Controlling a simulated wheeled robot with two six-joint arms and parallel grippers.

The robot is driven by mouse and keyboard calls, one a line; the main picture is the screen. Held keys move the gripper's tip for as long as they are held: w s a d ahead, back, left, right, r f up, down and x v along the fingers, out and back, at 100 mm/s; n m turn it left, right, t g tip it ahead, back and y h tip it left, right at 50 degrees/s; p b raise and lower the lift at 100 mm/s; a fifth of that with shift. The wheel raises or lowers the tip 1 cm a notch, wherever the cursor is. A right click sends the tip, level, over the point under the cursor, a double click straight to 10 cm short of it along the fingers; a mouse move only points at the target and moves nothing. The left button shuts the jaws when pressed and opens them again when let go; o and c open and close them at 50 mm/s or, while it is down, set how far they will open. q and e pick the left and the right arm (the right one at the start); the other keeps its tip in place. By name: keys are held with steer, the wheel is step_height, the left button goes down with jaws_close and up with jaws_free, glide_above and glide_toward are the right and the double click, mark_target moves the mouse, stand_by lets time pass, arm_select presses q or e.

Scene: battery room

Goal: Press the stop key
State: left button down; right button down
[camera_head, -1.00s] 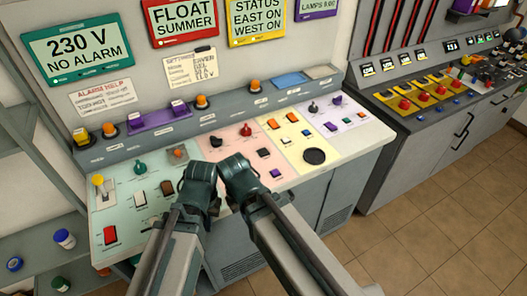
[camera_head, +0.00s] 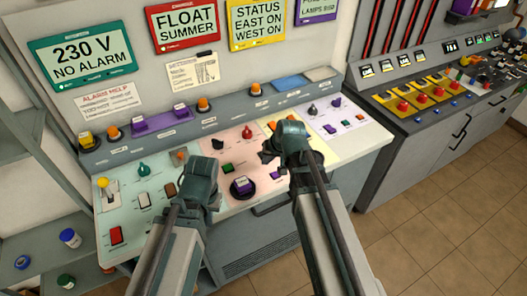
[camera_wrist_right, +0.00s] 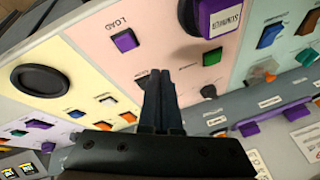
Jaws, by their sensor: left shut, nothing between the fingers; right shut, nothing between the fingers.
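No key readable as "stop" shows; I cannot tell which one it is. The sloped control panel (camera_head: 345,152) has green, pink, yellow and lilac fields with small keys. In the right wrist view a purple key (camera_wrist_right: 125,41) labelled "LOAD" and a green key (camera_wrist_right: 212,57) sit on the pink field. My right gripper (camera_head: 267,156) is shut and empty over the pink and yellow fields; its fingertips (camera_wrist_right: 160,82) show in the wrist view, apart from the purple key. My left gripper (camera_head: 207,168) is shut and empty over the panel, left of the right one.
A round purple-and-black knob (camera_head: 242,187) stands up between my arms. A red key (camera_head: 116,235) is at the panel's left front. A large black round button (camera_wrist_right: 40,80) is on the yellow field. A second console (camera_head: 450,105) stands at the right; floor is clear before it.

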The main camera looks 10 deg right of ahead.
steer(key=w+r+m+t, duration=0.1)
steer(key=w+r+t, duration=0.1)
steer(key=w, duration=0.3)
steer(key=w+d+r+m+t+y, duration=0.1)
steer(key=w+r+t, duration=0.1)
steer(key=w, duration=0.2)
steer(key=shift+w+d+r+m, duration=0.25)
steer(key=shift+w+d+m, duration=0.05)
steer(key=shift+w+m, duration=0.1)
steer(key=shift+f, duration=0.1)
step_height(320, 180, down, 9)
steer(key=b, duration=0.9)
stand_by(1.2)
steer(key=shift+f+b, duration=0.3)
steer(key=shift+b, duration=0.05)
